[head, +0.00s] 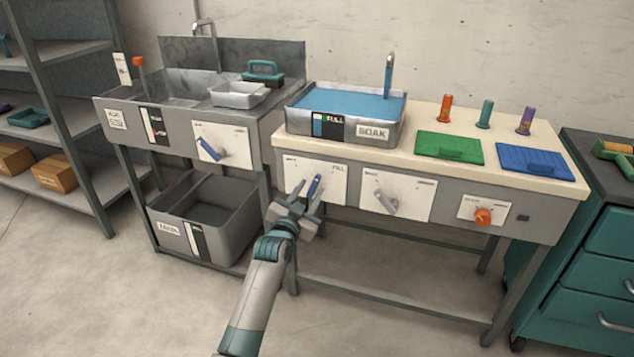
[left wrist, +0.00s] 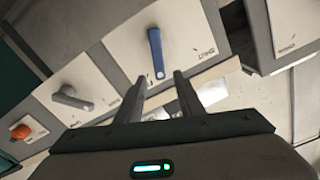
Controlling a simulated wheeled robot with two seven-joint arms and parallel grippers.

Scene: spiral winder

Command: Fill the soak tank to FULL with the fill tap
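The soak tank (head: 300,120), a grey tub labelled SOAK, sits on the left of the bench top. Blue water (head: 350,104) lies close under its rim, and the gauge on its front shows a blue strip beside the word FULL. A spout (head: 389,75) stands at its back edge. The fill tap (head: 314,187) is a blue lever on a white plate on the bench front; it also shows in the left wrist view (left wrist: 156,52). My left gripper (head: 308,196) is just in front of the lever, its fingers apart with nothing between them. My right gripper is in neither view.
A grey lever (head: 387,204) and a red knob (head: 483,216) are on the bench front to the right. A sink (head: 135,105) with a blue lever (head: 209,149) stands to the left, above a grey bin (head: 240,222). Green (head: 420,145) and blue (head: 510,158) mats lie on the bench.

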